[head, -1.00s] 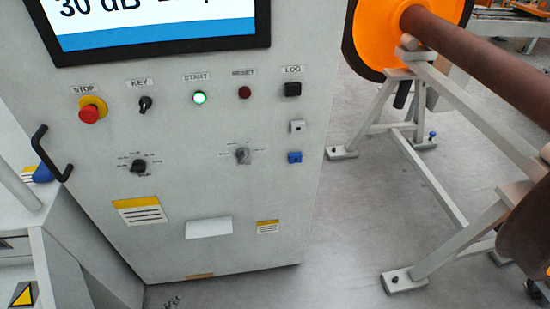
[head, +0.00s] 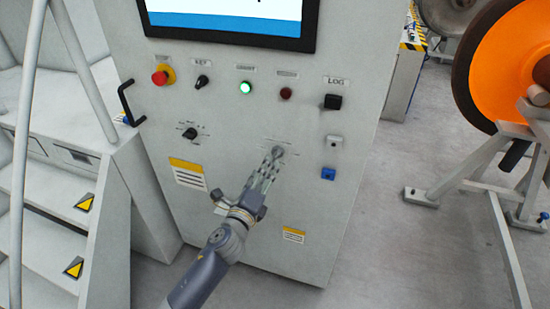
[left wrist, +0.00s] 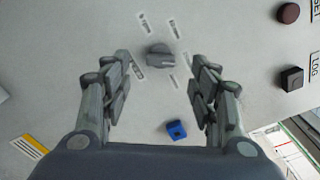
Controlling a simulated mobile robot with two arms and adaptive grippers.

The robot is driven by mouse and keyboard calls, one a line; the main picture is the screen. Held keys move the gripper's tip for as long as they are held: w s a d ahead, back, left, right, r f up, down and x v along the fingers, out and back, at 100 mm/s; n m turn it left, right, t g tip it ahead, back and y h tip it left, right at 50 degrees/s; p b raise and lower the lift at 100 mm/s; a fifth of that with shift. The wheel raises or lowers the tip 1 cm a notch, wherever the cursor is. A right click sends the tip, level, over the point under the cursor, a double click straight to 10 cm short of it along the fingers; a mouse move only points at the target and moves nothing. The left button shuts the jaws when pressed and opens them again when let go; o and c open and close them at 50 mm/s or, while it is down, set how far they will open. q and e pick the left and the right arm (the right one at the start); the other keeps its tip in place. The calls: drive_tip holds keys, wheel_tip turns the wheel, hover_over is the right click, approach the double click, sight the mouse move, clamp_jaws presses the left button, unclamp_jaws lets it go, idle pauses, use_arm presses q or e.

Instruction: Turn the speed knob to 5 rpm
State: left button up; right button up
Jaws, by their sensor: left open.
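A grey rotary knob (head: 277,151) with small printed marks around it sits on the lower middle of the white control panel; the marks are too small to read. In the left wrist view the knob (left wrist: 160,57) shows ahead, between and slightly beyond the two fingers. My left gripper (head: 268,168) is open and points at this knob from below in the head view, partly covering the panel around it. I cannot tell whether the fingers touch the knob. A second, black knob (head: 190,133) sits further left on the panel. My right gripper is not in view.
Above are a red stop button (head: 160,78), a key switch (head: 202,81), a lit green button (head: 245,87), a dark red button (head: 286,93) and a black LOG button (head: 332,102). A blue part (head: 328,174) sits right of the knob. A handle (head: 130,103) projects at the left.

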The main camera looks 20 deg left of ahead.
sight(274, 158)
use_arm(q)
drive_tip(key=w, duration=0.5)
drive_tip(key=shift+w+d, duration=0.3)
drive_tip(key=shift+w, duration=0.75)
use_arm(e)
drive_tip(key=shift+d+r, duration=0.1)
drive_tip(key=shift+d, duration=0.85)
use_arm(q)
drive_tip(key=shift+c, duration=0.6)
drive_tip(key=c, duration=0.9)
drive_tip(key=shift+c, duration=0.2)
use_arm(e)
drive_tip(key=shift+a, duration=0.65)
